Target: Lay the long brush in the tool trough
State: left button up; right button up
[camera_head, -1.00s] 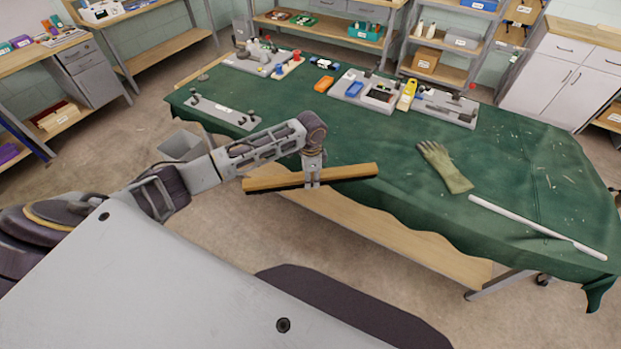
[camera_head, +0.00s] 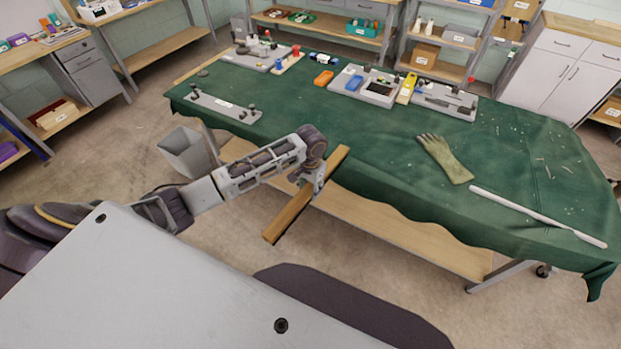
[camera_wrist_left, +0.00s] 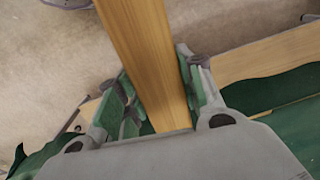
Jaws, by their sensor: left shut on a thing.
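The long brush (camera_head: 288,219) is a long wooden bar. My left gripper (camera_head: 314,181) is shut around its middle and holds it level or nearly so off the near edge of the green-covered table (camera_head: 340,140). The brush points from the table edge toward me. In the left wrist view the wooden back of the brush (camera_wrist_left: 147,55) runs between the green-padded fingers (camera_wrist_left: 160,98). Its bristles are hidden now. Grey trays with tools stand along the table's far side, one with compartments (camera_head: 372,97) and one with dark tools (camera_head: 445,107); I cannot tell which is the trough. My right gripper is not in view.
A glove (camera_head: 446,160) and a white rod (camera_head: 525,212) lie on the table's right half. A grey plate with knobs (camera_head: 215,106) lies at the left. A grey bin (camera_head: 188,152) stands on the floor by the table. The cloth's middle is clear.

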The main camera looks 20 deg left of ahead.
pick_arm(q)
jog(key=s+d+f+n+b, duration=0.1)
jog(key=s+d+f+n, duration=0.1)
jog(key=s+f, duration=0.5)
jog(key=shift+f+b, duration=0.25)
jog(key=shift+b, duration=0.15)
jog(key=shift+s, duration=0.1)
